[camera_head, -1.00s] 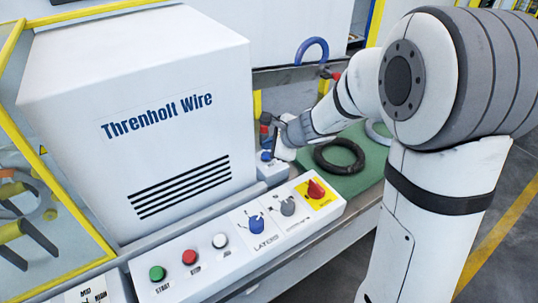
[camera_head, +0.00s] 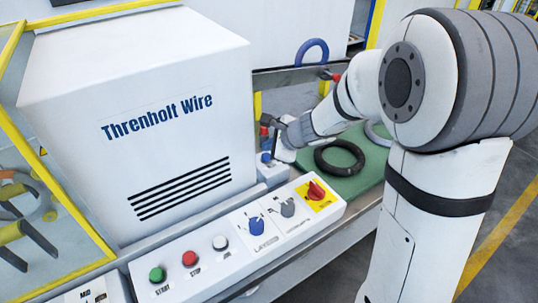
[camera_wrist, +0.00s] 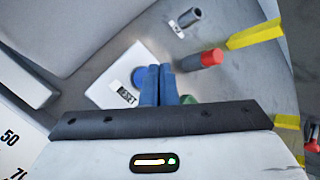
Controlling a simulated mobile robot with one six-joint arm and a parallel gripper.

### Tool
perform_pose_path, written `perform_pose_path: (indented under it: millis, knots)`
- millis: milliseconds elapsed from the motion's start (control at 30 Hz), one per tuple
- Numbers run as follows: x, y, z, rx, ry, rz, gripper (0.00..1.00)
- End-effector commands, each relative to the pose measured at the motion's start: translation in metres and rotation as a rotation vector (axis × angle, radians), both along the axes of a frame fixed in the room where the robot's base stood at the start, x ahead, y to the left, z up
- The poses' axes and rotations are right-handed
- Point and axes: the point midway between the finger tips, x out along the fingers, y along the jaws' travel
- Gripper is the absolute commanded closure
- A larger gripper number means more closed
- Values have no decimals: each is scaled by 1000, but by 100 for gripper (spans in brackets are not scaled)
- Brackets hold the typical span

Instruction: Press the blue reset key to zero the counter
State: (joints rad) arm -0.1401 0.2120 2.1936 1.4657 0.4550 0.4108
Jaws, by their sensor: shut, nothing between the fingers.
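The blue reset key (camera_wrist: 139,77) is a round button on a small white box (camera_wrist: 104,90), beside a label that ends in "SET" in the wrist view. The key (camera_head: 266,157) and box (camera_head: 272,174) also show in the head view, behind the long control panel. My gripper (camera_wrist: 159,70) is shut and empty, its two blue fingers side by side. In the wrist view the fingers stand just right of the key and cover its right edge. I cannot tell whether they touch it. In the head view my gripper (camera_head: 284,151) is close to the box. No counter digits are readable.
The long panel (camera_head: 245,237) carries green, red and white buttons and several knobs. The white "Threnholt Wire" cabinet (camera_head: 135,120) stands left of the box. A black coil (camera_head: 340,157) lies on a green mat (camera_head: 350,181) at right. A red-tipped post (camera_wrist: 211,58) stands near the fingers.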

Motion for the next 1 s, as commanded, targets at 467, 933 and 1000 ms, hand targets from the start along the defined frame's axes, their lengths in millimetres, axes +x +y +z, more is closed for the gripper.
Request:
perform_pose_path:
  millis: [467, 933, 1000]
  knots:
    - [0, 0, 0, 0, 0, 0, 100]
    - [-2, 0, -9, -1, -1, 1, 100]
    - [-2, 0, -9, -1, -1, 1, 100]
